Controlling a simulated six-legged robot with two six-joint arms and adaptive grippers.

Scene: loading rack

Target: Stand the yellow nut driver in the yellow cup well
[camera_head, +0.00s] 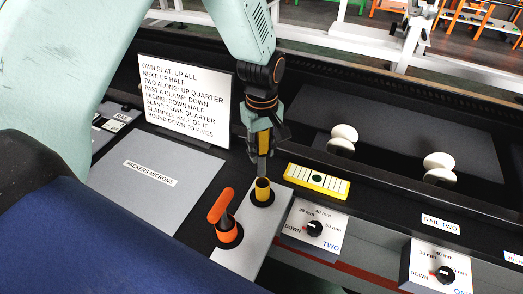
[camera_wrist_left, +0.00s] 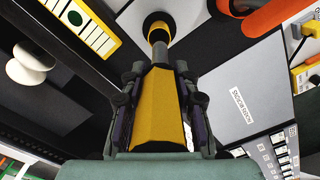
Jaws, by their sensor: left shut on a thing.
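The yellow nut driver (camera_wrist_left: 158,105) has a yellow handle and a grey shaft. My left gripper (camera_head: 263,146) is shut around its handle, one finger on each side in the left wrist view (camera_wrist_left: 158,115). The driver points down and looks about upright in the head view, where the fingers hide most of its handle. The yellow cup well (camera_head: 263,191) is a short yellow tube in a black ring on a light grey plate. The driver's lower end is right at the cup's mouth; I cannot tell whether it is inside. My right gripper is not in view.
An orange T-handled tool (camera_head: 222,208) stands in an orange cup (camera_head: 229,237) beside the yellow one. A yellow level-like block (camera_head: 318,181) lies to the right. A white text sign (camera_head: 184,97) stands behind left. A grey panel (camera_head: 150,175) lies left. Dial boxes (camera_head: 314,228) stand right.

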